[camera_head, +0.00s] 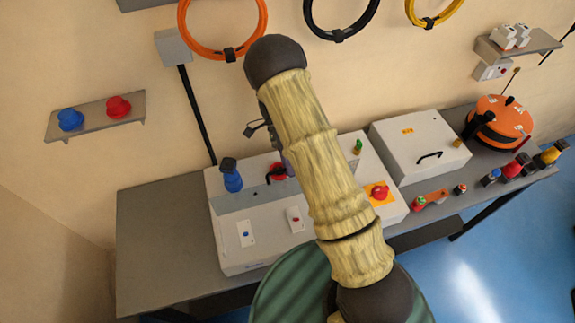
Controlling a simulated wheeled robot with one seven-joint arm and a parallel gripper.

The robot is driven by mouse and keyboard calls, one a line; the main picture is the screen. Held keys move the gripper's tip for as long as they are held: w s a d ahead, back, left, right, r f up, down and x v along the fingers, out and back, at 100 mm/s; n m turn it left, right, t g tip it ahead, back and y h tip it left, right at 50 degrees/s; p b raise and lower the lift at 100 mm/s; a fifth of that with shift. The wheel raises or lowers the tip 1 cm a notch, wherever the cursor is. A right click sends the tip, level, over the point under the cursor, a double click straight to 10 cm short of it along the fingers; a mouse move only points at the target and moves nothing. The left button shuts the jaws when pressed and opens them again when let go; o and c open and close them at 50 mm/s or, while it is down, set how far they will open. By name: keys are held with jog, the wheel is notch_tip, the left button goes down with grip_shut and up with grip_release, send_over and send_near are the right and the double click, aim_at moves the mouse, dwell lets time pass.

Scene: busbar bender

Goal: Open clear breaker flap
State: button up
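I cannot make out a clear breaker flap for certain. A small white box with a red button (493,70) hangs under the wall shelf at the upper right. Two small white plates, one with a blue button (245,233) and one with a red button (295,219), are on the front of the grey-white machine (236,263). My tan arm crosses the middle of the view and covers part of the machine. Small dark parts, perhaps of my gripper, show at the arm's left edge above the machine. The fingers are hidden.
The machine stands on a grey bench (150,245) with free room at its left. A white case with a black handle (418,150) and an orange round device (503,122) stand to the right. A wall shelf (97,116) holds blue and red knobs. Cable coils hang above.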

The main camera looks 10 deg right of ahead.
jog(key=shift+r, duration=0.1)
notch_tip(320, 180, up, 10)
jog(key=b, duration=0.3)
jog(key=shift+a, duration=0.1)
dwell(0.4)
